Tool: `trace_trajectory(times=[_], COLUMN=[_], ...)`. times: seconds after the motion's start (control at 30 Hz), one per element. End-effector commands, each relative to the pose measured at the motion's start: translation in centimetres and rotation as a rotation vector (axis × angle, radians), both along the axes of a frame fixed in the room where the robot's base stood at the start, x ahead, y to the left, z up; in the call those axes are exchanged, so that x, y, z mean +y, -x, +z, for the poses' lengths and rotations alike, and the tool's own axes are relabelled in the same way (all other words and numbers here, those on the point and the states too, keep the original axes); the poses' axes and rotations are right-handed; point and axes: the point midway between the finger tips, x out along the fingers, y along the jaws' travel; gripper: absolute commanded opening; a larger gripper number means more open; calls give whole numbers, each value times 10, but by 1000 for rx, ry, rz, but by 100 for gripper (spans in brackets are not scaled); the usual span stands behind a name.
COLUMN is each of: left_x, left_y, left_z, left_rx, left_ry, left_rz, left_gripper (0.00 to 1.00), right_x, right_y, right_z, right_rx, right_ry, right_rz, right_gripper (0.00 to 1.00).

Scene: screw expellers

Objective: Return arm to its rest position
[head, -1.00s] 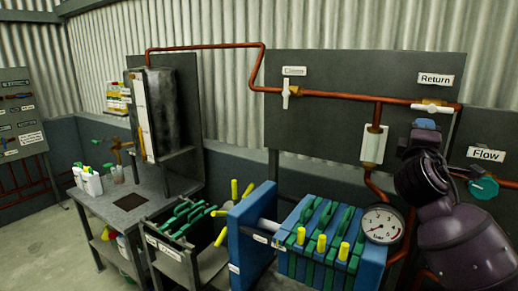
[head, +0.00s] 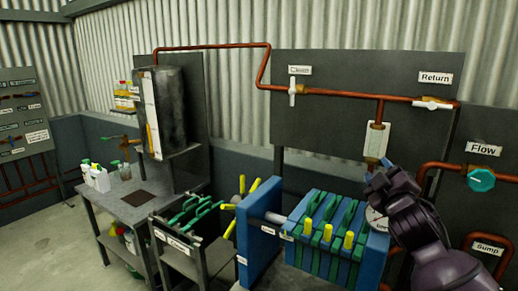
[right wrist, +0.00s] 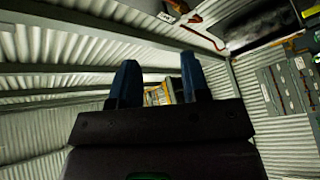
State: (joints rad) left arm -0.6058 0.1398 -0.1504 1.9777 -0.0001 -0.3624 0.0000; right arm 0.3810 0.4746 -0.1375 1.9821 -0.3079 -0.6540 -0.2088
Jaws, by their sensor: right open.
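My right arm comes in from the lower right in the head view. I cannot tell from these views whether the gripper touches the panel parts. My left gripper is not in view.
The blue and green plate press (head: 325,235) with yellow handles stands left of my right arm. The teal flow knob (head: 481,179) and copper pipes (head: 340,94) are close by on the panel. A metal table (head: 128,207) with bottles is at the left. Open floor (head: 45,250) shows at lower left.

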Motion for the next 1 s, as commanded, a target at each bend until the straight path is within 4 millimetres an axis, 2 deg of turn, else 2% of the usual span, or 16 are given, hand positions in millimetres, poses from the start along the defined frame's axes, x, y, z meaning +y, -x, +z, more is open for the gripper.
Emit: trace_trajectory(times=[0.03, 0.17, 0.27, 0.3, 0.47, 0.6, 0.8, 0.9, 1.0], left_x=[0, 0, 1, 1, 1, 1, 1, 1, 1], left_y=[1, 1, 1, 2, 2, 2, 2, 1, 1], left_z=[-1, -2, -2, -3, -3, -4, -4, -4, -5], left_rx=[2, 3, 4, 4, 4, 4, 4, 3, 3], left_ry=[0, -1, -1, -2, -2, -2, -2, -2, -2], left_rz=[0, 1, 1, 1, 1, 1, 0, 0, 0], left_gripper=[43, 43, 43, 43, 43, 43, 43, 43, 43], right_x=[3, 10, 14, 15, 16, 15, 12, 10, 8], right_y=[5, 25, 47, 57, 104, 152, 231, 268, 298], right_z=[-24, -87, -139, -159, -233, -292, -368, -395, -413], right_rx=[31, 107, 175, 202, 304, 394, 536, 595, 639], right_ry=[-53, -215, -347, -397, -573, -694, -810, -842, -861], right_rz=[31, 107, 143, 151, 148, 107, -3, -59, -102], right_gripper=[42, 42, 42, 42, 42, 42, 42, 42, 42])
